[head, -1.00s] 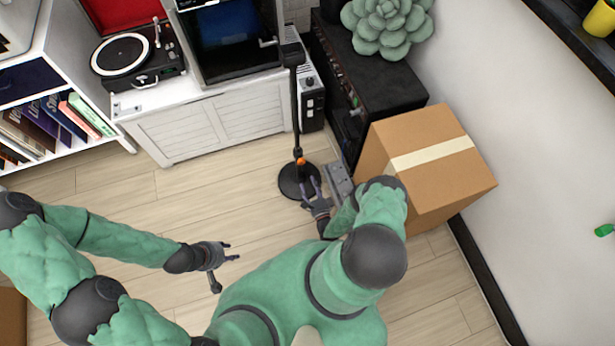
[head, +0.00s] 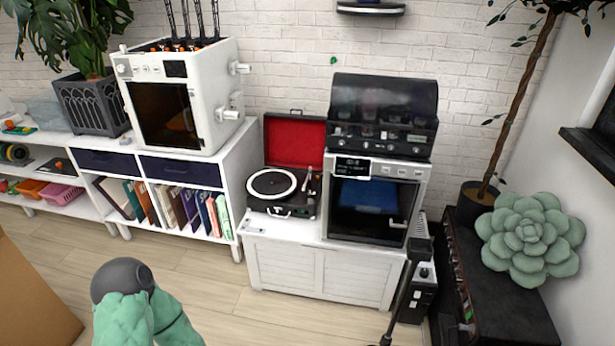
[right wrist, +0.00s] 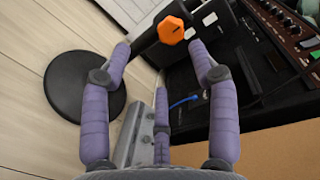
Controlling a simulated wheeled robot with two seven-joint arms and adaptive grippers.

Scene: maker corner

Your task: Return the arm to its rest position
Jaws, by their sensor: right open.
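My right gripper (right wrist: 160,50) shows only in the right wrist view. Its purple-grey fingers are spread wide, with nothing held between them. Beyond the fingertips is a black stand with an orange knob (right wrist: 171,30) and a round black base (right wrist: 85,87) on the floor. I cannot tell whether a fingertip touches the stand. The stand's pole (head: 403,300) also shows at the bottom of the head view. A green arm part of mine with a dark grey joint (head: 122,280) is at the lower left of the head view. My left gripper is out of view.
A grey metal piece (right wrist: 134,138) lies near the fingers. A black amplifier-like box (head: 500,300) with a plush succulent (head: 530,238) stands at right. A white cabinet (head: 320,270) holds a turntable (head: 280,190). A cardboard box (head: 30,290) is at lower left. Some floor is clear.

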